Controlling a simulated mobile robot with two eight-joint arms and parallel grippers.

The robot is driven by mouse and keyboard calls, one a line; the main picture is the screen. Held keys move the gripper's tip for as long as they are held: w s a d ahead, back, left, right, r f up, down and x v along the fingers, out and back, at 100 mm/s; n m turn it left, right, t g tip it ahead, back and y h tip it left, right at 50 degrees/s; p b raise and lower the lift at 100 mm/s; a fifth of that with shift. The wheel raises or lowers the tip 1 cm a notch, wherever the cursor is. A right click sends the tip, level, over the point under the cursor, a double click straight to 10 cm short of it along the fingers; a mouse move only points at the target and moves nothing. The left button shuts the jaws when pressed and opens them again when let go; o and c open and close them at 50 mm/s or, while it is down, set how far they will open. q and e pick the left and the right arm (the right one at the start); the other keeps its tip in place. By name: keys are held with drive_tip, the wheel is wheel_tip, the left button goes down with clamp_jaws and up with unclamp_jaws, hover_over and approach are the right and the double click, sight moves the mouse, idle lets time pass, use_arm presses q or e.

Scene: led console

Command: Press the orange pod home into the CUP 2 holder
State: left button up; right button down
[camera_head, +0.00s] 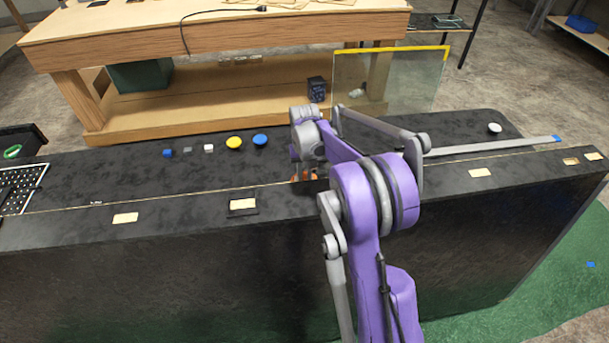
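One purple and grey arm of mine, which I take to be the right, rises from the bottom and bends down onto the black console. Its gripper (304,166) is low at the console's front seam, mostly hidden by its own wrist, so its fingers cannot be made out. A small patch of orange (299,175), probably the orange pod, shows right at the gripper's end. I cannot tell whether it is gripped or how deep it sits. The CUP 2 holder cannot be identified; the label lettering is too small to read. My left gripper is not in view.
The black console top (110,180) holds a yellow button (234,143), blue button (260,139), and small cubes. A grey bar (490,146) lies at right. A dark-framed label (242,205) sits left of the arm. A wooden bench (215,101) and glass panel (400,80) stand behind.

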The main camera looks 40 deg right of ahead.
drive_tip(key=shift+f+b, duration=1.35)
drive_tip(key=shift+f, duration=0.75)
idle(0.4)
drive_tip(key=c, duration=0.8)
unclamp_jaws()
drive_tip(key=shift+o, duration=0.2)
drive_tip(key=shift+r, duration=0.1)
wheel_tip(320, 180, up, 11)
drive_tip(key=shift+f+p, duration=0.1)
drive_tip(key=shift+p, duration=0.2)
drive_tip(key=shift+a, duration=0.1)
